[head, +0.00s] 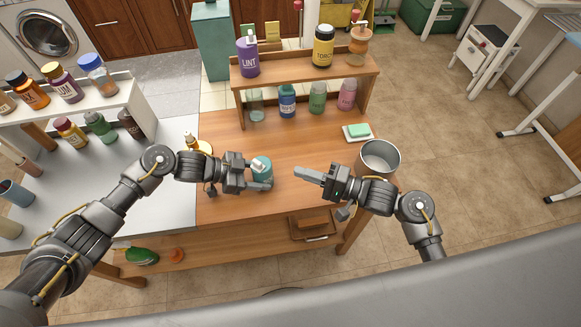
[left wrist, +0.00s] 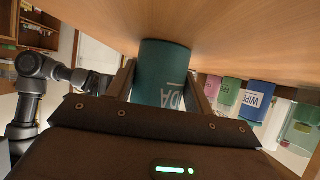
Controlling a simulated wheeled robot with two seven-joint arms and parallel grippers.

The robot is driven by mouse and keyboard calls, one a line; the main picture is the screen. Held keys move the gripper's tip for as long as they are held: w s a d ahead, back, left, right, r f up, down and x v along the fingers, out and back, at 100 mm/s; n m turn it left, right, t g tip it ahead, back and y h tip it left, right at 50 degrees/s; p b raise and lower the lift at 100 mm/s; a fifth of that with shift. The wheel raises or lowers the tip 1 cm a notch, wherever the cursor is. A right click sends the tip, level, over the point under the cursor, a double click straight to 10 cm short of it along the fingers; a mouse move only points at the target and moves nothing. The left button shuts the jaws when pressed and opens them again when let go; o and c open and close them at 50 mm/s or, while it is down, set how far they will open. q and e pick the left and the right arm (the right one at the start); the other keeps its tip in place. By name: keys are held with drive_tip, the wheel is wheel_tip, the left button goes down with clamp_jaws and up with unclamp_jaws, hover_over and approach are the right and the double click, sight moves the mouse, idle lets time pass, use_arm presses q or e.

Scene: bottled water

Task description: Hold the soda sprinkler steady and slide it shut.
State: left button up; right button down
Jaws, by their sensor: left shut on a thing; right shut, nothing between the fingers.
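The soda sprinkler is a teal can with white lettering (head: 262,167) on the wooden table, with a pale top piece. In the left wrist view the can (left wrist: 163,72) sits between the two fingers, its base by the table top. My left gripper (head: 256,173) is shut on it from the left. My right gripper (head: 303,172) is shut and empty, to the right of the can and apart from it, pointing toward it. The exact state of the sprinkler's top is too small to tell.
A wooden shelf (head: 305,77) with several bottles stands behind. A metal pot (head: 380,157) and a green sponge on a dish (head: 358,131) are at the right. A small amber bottle (head: 190,141) is behind my left arm. Table between the grippers is clear.

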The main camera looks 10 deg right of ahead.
idle(0.4)
use_arm(q)
drive_tip(key=o, duration=1)
drive_tip(key=v, duration=1.2)
drive_tip(key=shift+a, duration=0.1)
drive_tip(key=shift+s, duration=0.1)
